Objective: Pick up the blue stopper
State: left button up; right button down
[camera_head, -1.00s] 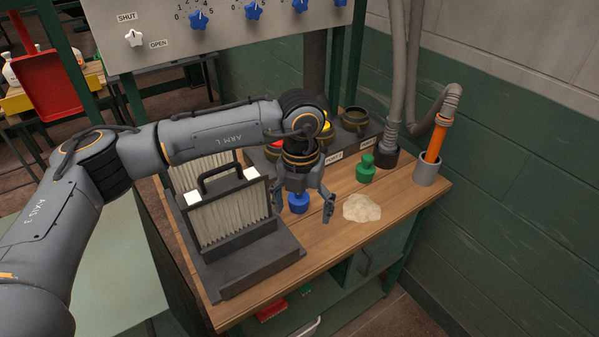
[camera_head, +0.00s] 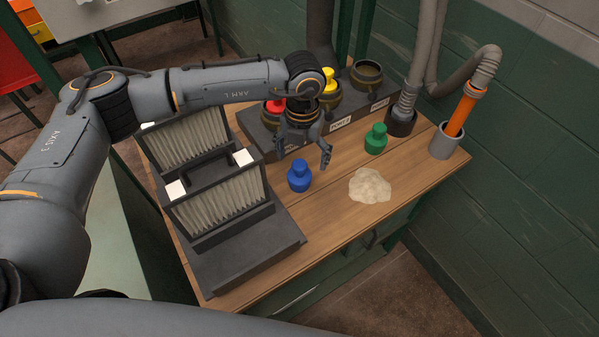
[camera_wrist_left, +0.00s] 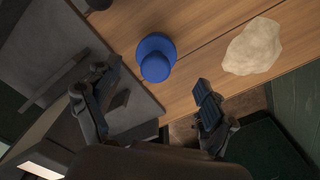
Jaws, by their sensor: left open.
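The blue stopper (camera_head: 299,177) stands upright on the wooden bench top, between the filter holder and the pale powder heap. My left gripper (camera_head: 302,163) is open, pointing down, above and behind the stopper in the head view, with nothing between its fingers. In the left wrist view the blue stopper (camera_wrist_left: 156,57) lies on the bench ahead of the open fingers (camera_wrist_left: 146,100), apart from both. My right gripper is not in view.
A dark filter holder (camera_head: 225,205) with upright pleated panels stands close left. A pale powder heap (camera_head: 369,186) and a green stopper (camera_head: 376,139) are to the right. Behind are ports with red (camera_head: 274,106) and yellow (camera_head: 330,80) stoppers. An orange-handled tool (camera_head: 461,113) stands in a grey cup.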

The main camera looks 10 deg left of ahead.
aim_at(299, 174)
pick_arm(q)
jog(key=shift+w+f, duration=0.1)
jog(key=shift+f, duration=0.65)
jog(key=shift+a+f+p, duration=0.1)
jog(key=shift+f+p, duration=0.2)
jog(key=f, duration=0.1)
jog(key=f+p, duration=0.1)
jog(key=f, duration=0.1)
jog(key=shift+s+a+f+p, duration=0.2)
jog(key=shift+f+p, duration=0.05)
jog(key=shift+p, duration=0.05)
jog(key=shift+f, duration=0.6)
jog(key=c, duration=1.3)
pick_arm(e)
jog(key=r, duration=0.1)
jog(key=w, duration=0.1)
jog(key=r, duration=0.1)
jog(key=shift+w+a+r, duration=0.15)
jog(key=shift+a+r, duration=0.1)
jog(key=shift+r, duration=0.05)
